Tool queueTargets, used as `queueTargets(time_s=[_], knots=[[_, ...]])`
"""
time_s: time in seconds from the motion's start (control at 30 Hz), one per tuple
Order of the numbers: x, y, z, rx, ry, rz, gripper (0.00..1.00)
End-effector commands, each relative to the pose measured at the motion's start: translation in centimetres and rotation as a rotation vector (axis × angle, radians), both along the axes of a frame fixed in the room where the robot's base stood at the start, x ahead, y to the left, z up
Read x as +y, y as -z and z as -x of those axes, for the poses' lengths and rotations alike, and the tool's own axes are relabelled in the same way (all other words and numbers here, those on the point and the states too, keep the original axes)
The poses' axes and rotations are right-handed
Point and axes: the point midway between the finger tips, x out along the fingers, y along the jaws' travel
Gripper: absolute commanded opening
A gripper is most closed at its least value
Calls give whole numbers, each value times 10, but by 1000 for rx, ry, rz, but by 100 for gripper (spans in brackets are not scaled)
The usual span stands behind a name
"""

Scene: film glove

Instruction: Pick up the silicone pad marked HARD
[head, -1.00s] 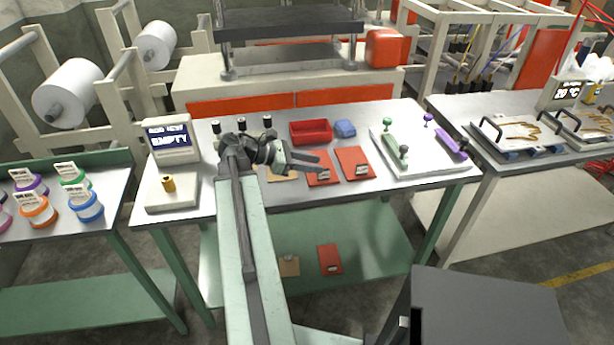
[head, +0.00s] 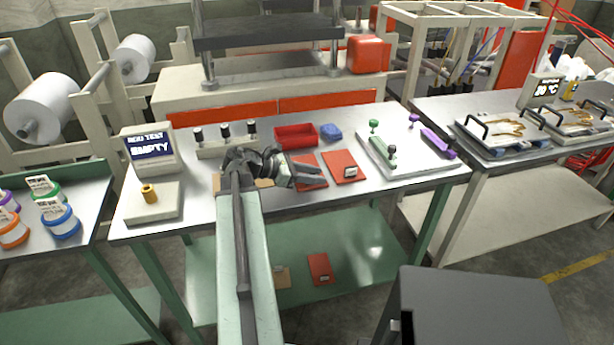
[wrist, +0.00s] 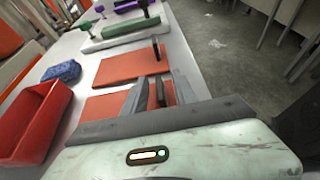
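Two flat red pads lie on the steel bench: a left one (head: 306,158) partly hidden by my gripper, and a right one (head: 342,160) with a small tag at its front edge. A tan pad (head: 262,183) shows partly behind my arm. The writing on the tags is too small to read, so I cannot tell which is marked HARD. My gripper (head: 318,176) is open and empty over the left red pad. In the wrist view its fingers (wrist: 146,95) are apart above the near red pad (wrist: 103,106), beside a dark upright tag; the other red pad (wrist: 128,67) lies beyond.
A red tray (head: 297,136) and a blue cloth-like item (head: 331,132) lie behind the pads. A white board (head: 405,160) with green and purple handled tools is at right. A display reading EMPTY (head: 149,148) stands left. More pads lie on the lower shelf (head: 350,245).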

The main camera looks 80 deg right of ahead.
Motion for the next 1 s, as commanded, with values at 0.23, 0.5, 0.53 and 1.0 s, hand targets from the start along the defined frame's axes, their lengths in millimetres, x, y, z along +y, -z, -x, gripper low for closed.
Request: queueTargets(time_s=[0.23,0.5,0.53,1.0], knots=[[-5,5,10,0,0,0,34],[-5,5,10,0,0,1,0],[-5,5,11,0,1,0,0],[-5,5,11,0,1,0,0]])
